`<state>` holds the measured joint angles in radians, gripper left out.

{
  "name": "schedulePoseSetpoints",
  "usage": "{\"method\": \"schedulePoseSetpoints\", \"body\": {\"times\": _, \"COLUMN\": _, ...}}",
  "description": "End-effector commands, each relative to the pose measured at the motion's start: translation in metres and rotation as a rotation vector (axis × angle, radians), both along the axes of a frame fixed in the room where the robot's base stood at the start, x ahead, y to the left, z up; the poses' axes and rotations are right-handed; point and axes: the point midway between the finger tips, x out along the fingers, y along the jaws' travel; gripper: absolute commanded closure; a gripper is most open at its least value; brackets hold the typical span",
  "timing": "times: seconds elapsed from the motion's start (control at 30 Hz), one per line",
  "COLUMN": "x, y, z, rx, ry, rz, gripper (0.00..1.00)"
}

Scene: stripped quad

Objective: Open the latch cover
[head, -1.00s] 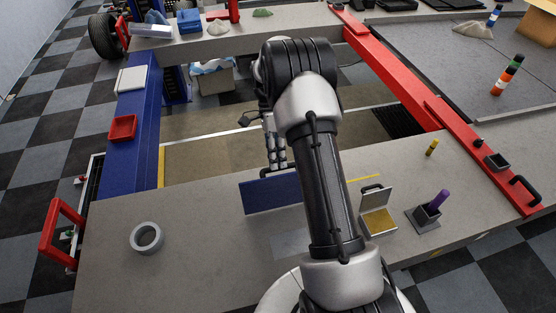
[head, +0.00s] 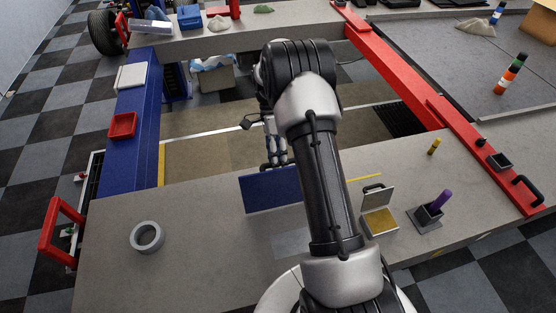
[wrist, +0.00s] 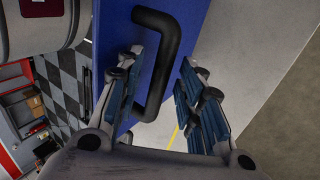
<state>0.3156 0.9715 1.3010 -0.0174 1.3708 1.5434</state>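A blue panel (head: 268,191), which looks like the latch cover, stands raised on the near grey worktop in the head view. My arm hides its right end. In the wrist view the blue panel (wrist: 178,22) fills the upper middle and carries a black U-shaped handle (wrist: 165,65). My gripper (wrist: 160,105) is open, with its fingers spread left and right of the handle's lower part. I cannot tell if a finger touches it. In the head view my gripper (head: 274,158) is just beyond the panel's top edge.
A grey tape ring (head: 147,237) lies left on the worktop. A lighter rectangle (head: 289,243) shows before the panel.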

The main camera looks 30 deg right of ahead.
Motion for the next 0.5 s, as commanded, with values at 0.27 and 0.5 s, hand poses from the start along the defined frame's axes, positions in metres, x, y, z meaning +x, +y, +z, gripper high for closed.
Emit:
{"method": "schedulePoseSetpoints", "body": {"times": 0.27, "x": 0.01, "y": -0.003, "z": 0.017, "rx": -0.001, "ry": -0.005, "rz": 0.0, "gripper": 0.65}}
{"method": "schedulePoseSetpoints", "body": {"times": 0.5, "x": 0.035, "y": -0.01, "z": 0.063, "rx": -0.001, "ry": -0.004, "rz": 0.0, "gripper": 0.65}}
